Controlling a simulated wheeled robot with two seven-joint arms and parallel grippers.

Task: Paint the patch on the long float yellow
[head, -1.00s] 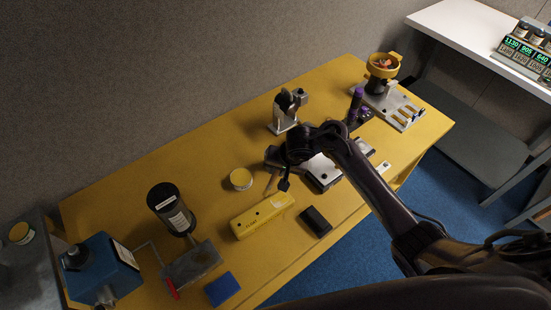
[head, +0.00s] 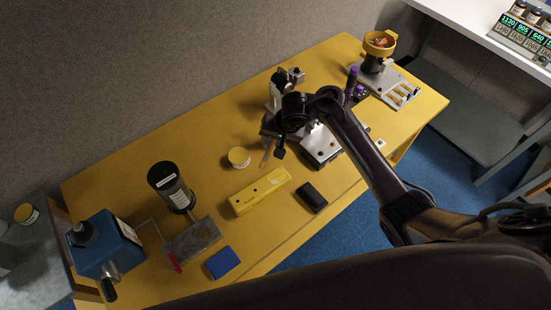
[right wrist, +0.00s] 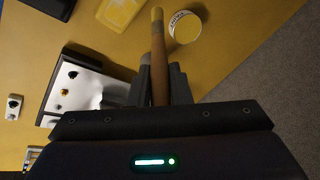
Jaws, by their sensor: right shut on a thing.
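The long float (head: 246,201) is a yellow bar with dark holes, lying near the table's middle. The patch (head: 275,180) at its right end looks yellow, close to the body's colour; the float's end also shows at the top of the right wrist view (right wrist: 118,12). My right gripper (head: 281,140) is shut on a brush (head: 268,153) with a wooden handle, seen clearly in the right wrist view (right wrist: 158,58). The brush's yellowish tip points away from the jaws, apart from the float. A round pot with yellow top (head: 239,157) stands left of the brush. My left gripper is not in view.
A black cylinder (head: 171,186), a blue box (head: 103,243) and a blue block (head: 222,263) are at left. A black block (head: 312,197) lies right of the float. A white-topped plate (head: 321,146) sits under my right arm. Bare table lies behind the pot.

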